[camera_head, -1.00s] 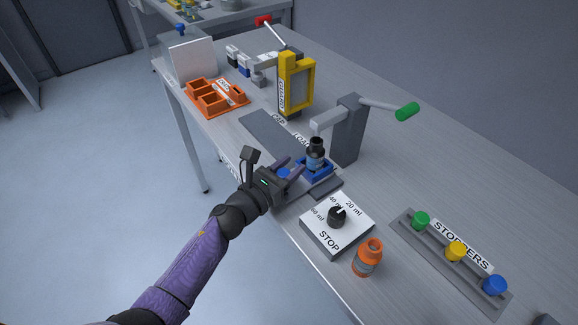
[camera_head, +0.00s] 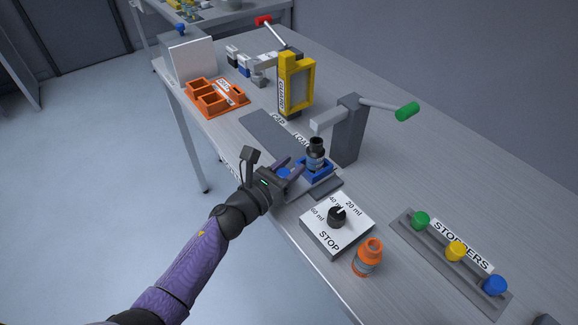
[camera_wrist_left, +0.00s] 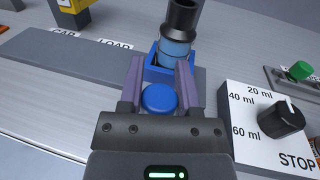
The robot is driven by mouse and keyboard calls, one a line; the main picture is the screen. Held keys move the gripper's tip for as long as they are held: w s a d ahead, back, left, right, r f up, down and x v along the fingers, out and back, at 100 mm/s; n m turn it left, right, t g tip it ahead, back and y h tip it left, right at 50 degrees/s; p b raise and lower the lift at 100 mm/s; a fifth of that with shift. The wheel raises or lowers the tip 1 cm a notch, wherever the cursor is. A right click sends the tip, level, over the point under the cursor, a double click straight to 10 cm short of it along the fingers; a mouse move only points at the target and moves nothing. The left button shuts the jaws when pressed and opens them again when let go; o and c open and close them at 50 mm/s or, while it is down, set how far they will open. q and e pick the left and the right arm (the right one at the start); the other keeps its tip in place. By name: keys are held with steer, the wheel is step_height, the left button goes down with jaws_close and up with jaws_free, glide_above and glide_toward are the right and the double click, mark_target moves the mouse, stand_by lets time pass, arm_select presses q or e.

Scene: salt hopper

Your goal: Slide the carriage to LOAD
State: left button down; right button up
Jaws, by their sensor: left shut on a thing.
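The blue carriage (camera_head: 317,173) sits on the grey track (camera_head: 268,134), towards its near right end. A dark bottle with a blue band (camera_head: 316,152) stands upright in the carriage; it also shows in the left wrist view (camera_wrist_left: 178,35). My left gripper (camera_head: 287,167) is at the carriage's near side. In the left wrist view its purple fingers (camera_wrist_left: 160,85) are shut around the round blue knob (camera_wrist_left: 159,98) of the carriage (camera_wrist_left: 153,66). The CAP and LOAD labels (camera_wrist_left: 90,40) lie along the track's far side. My right gripper is not in view.
A grey press with a green-handled lever (camera_head: 349,130) stands behind the carriage. A yellow guard frame (camera_head: 296,83) stands farther back. A dial box (camera_head: 337,224), an orange bottle (camera_head: 367,259) and a stopper rack (camera_head: 455,262) are to the right. The track left of the carriage is clear.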

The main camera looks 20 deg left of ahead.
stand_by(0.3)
arm_select(q)
steer(key=shift+w+a+f, duration=0.1)
steer(key=shift+w+a, duration=0.1)
steer(key=shift+a, duration=0.05)
steer(key=w+a+b, duration=0.4)
steer(key=a, duration=0.1)
steer(key=w+a+b, duration=0.1)
steer(key=a+b, duration=0.1)
steer(key=shift+w+a+f+b, duration=0.2)
steer(key=shift+w+b, duration=0.2)
steer(key=shift+w+a+r, duration=0.1)
steer(key=shift+w+a, duration=0.05)
steer(key=shift+a, duration=0.1)
steer(key=shift+w+a+r, duration=0.1)
steer(key=shift+w+a, duration=0.05)
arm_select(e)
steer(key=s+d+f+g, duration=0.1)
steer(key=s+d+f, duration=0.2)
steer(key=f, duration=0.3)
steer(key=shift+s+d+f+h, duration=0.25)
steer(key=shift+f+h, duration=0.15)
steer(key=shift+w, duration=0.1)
